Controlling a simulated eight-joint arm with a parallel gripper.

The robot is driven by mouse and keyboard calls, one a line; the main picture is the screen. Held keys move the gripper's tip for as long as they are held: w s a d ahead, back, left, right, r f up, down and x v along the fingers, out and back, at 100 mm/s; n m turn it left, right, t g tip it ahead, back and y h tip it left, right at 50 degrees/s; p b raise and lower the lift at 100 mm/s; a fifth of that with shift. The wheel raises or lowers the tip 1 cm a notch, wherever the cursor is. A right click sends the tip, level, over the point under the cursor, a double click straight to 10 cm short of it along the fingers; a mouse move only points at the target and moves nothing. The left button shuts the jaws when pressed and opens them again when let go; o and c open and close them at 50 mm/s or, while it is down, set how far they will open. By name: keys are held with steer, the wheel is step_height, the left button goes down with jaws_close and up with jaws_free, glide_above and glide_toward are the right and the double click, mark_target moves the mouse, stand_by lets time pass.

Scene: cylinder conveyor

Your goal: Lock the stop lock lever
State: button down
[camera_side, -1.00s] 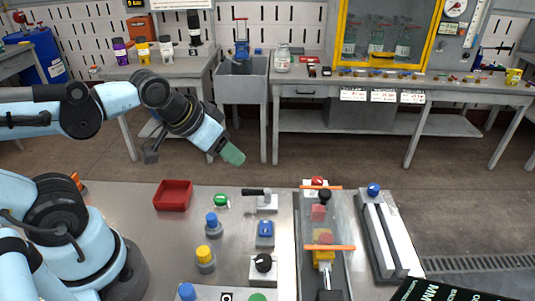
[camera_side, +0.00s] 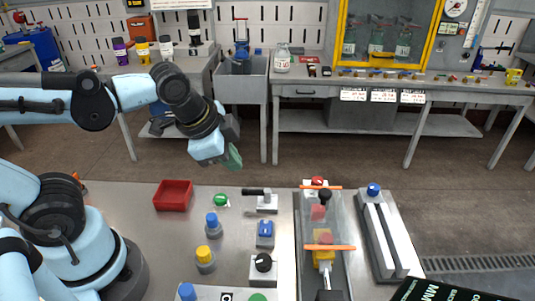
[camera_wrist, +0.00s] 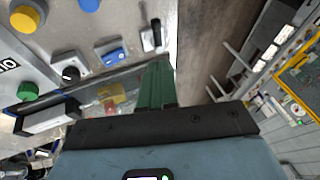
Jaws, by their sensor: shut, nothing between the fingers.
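A lever with a black handle (camera_side: 256,191) sits on a light grey block (camera_side: 267,204) at the back of the steel table. Its handle points left, lying roughly flat. It also shows in the wrist view as a black handle (camera_wrist: 156,32) near the top middle. I cannot read any label on it. My gripper (camera_side: 233,158) has green fingers and hangs in the air above and behind the lever, not touching it. In the wrist view the green fingers (camera_wrist: 157,85) are together with nothing between them.
A red tray (camera_side: 173,195), a green button (camera_side: 221,200), a blue switch (camera_side: 265,229) and a black knob (camera_side: 263,262) stand nearby. Right of the lever is a clear-covered conveyor (camera_side: 342,225) with orange bars. The air around my gripper is free.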

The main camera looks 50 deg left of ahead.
steer(key=s+d+m+g+y, duration=0.1)
steer(key=d+m, duration=0.5)
steer(key=m, duration=1.2)
steer(key=shift+s+r+m+g+y, duration=0.3)
steer(key=shift+s+r+g+y, duration=0.1)
steer(key=shift+g+y, duration=0.4)
steer(key=shift+f, duration=0.15)
steer(key=x, duration=0.9)
steer(key=shift+d+f, duration=0.1)
steer(key=shift+f, duration=0.05)
steer(key=shift+w+a+f, duration=0.25)
steer(key=shift+w+a, duration=0.2)
steer(key=shift+a, duration=0.05)
steer(key=shift+w+a+f, duration=0.3)
steer(key=shift+w+a, duration=0.2)
steer(key=shift+w+a+f, duration=0.1)
steer(key=shift+w+a, duration=0.35)
steer(key=shift+w, duration=0.05)
